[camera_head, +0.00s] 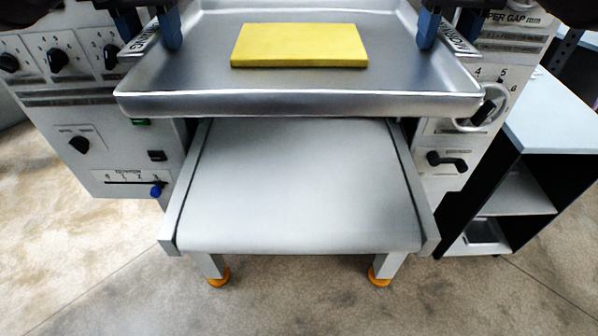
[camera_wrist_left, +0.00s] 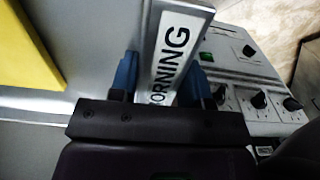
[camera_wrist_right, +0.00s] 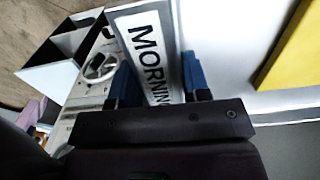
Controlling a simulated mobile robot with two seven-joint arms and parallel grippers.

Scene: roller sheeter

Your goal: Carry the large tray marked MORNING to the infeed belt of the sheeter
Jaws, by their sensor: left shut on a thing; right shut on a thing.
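The large metal tray (camera_head: 300,103) spans the top of the head view, with a yellow slab (camera_head: 300,45) lying flat in it. Its MORNING label shows in the left wrist view (camera_wrist_left: 172,60) and in the right wrist view (camera_wrist_right: 150,58). My left gripper (camera_head: 170,28) is shut on the tray's left rim, with blue fingers on both sides of it. My right gripper (camera_head: 430,28) is shut on the right rim in the same way. The grey infeed belt (camera_head: 300,190) lies below and nearer than the tray. The tray hides its far end. I cannot tell whether they touch.
Control panels with knobs flank the belt on the left (camera_head: 70,80) and on the right (camera_head: 455,155). A handwheel (camera_head: 482,108) sits close to the tray's right corner. A shelf cart (camera_head: 560,125) stands at the right. The near part of the belt is bare.

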